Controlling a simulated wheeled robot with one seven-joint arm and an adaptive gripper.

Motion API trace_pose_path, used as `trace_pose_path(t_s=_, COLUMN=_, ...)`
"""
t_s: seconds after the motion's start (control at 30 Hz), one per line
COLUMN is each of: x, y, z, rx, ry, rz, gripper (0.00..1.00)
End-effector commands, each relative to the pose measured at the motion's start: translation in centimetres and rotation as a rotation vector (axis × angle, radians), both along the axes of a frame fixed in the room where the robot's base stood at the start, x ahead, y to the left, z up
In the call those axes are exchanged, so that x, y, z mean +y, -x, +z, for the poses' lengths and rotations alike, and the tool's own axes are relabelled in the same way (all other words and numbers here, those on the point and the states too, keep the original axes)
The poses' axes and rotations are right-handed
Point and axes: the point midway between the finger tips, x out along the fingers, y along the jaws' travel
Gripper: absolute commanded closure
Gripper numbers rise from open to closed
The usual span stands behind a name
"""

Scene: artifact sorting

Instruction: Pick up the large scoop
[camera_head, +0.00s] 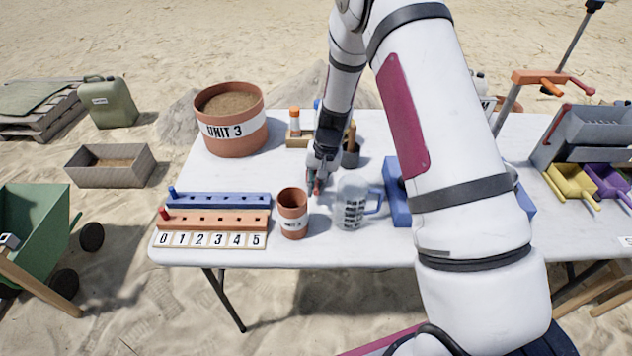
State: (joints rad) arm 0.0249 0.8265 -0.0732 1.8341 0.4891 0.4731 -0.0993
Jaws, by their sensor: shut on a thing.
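My gripper (315,188) points down over the middle of the white table, between a small terracotta cup (292,222) and a clear measuring jug (350,212). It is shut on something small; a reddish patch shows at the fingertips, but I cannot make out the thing. No object is clearly recognisable as the large scoop. A yellow scoop-like tray with a handle (572,180) and a purple one (606,180) sit at the right, below a grey box.
A large terracotta pot of sand (230,120) stands at the back left. Peg rails (215,222) and a numbered strip (210,240) lie at the front left. A dark holder (350,157) stands behind the jug. My arm hides part of a blue object (396,190).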

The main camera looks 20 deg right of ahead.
Motion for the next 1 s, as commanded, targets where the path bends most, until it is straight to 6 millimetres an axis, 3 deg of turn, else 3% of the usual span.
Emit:
trace_pose_path(t_s=0.23, x=0.0, y=0.0, z=0.6, rx=-0.001, ry=0.0, rz=0.0, gripper=1.0)
trace_pose_path(t_s=0.7, x=0.0, y=-0.1, z=8.6, rx=-0.003, ry=0.001, rz=0.001, gripper=1.0)
trace_pose_path(t_s=1.0, x=0.0, y=0.0, z=10.0, rx=0.001, ry=0.0, rz=0.0, gripper=1.0)
